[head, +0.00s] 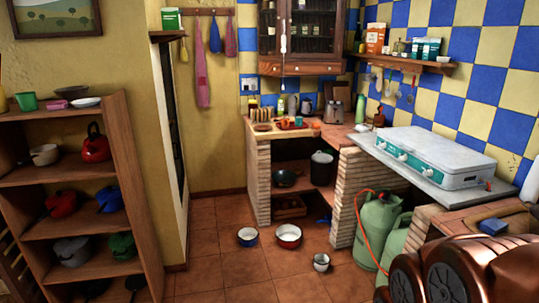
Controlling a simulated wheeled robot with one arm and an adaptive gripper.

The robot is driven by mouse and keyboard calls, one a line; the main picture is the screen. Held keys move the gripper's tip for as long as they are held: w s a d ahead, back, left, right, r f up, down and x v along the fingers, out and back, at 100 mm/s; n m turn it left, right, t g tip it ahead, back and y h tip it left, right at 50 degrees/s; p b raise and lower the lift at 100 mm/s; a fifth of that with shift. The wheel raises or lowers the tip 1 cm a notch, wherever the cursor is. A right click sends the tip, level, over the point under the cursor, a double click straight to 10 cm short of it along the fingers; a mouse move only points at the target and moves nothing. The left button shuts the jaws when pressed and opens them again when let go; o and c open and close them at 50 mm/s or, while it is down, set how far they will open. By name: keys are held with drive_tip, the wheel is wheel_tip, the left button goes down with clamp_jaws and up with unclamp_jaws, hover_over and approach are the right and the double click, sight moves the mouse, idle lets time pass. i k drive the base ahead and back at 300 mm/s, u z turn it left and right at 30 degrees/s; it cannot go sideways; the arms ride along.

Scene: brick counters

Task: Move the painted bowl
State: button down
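I cannot tell for certain which vessel is the painted bowl. A small blue bowl (247,241) with a pale inside sits upright on the tiled floor in front of the brick counter. A wider red vessel (289,243) with a pale inside stands to its right. A small light pot or cup (321,266) stands nearer, to the right of both. A shallow whitish dish (87,102) lies on top of the wooden shelf unit at left. My gripper does not show in the head view.
The wooden shelf unit (128,150) at left holds several pots and a red kettle (95,147). Brick counters (346,190) fill the back and right, with a stove (432,155) on top. Green gas cylinders (376,222) stand below right. The floor at centre left is clear.

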sight(284, 179)
drive_tip(key=z, duration=0.1)
drive_tip(key=i, duration=1.8)
drive_tip(key=u, duration=0.35)
drive_tip(key=i, duration=2.4)
drive_tip(key=u, duration=0.3)
